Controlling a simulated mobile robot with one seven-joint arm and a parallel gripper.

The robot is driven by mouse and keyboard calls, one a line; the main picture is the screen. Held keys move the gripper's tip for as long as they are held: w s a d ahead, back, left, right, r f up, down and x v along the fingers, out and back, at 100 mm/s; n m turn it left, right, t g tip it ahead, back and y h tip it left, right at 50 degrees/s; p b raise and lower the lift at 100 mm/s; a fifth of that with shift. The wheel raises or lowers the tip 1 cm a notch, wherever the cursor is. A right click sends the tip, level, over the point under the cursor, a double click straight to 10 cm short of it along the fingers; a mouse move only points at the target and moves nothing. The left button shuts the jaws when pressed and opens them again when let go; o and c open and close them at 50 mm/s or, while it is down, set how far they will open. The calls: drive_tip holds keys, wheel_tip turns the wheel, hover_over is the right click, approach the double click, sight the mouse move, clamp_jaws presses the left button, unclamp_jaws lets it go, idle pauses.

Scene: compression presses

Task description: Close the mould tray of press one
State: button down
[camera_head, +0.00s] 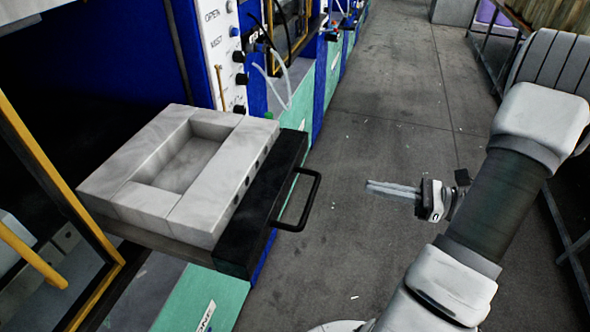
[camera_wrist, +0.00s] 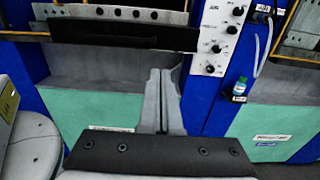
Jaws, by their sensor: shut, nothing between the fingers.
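The mould tray (camera_head: 165,215) is a pale grey block with a rectangular hollow, pulled out of the press on the left in the head view. Its black front (camera_head: 262,205) carries a black bar handle (camera_head: 299,202) facing the aisle. In the wrist view the tray's dark front (camera_wrist: 115,36) shows at the top left. My gripper (camera_head: 368,188) is to the right of the handle, apart from it, with its fingers together and empty, pointing left. In the wrist view the fingers (camera_wrist: 160,72) point towards the press front, below the tray front.
A white control panel (camera_head: 221,50) with knobs stands beyond the tray. A yellow-edged door frame (camera_head: 60,180) is at the left. A rack with metal legs (camera_head: 485,60) lines the right.

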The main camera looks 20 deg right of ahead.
sight(312, 174)
drive_tip(key=p+x, duration=0.2)
drive_tip(key=x, duration=1.2)
drive_tip(key=shift+a, duration=0.1)
drive_tip(key=shift+w, duration=0.15)
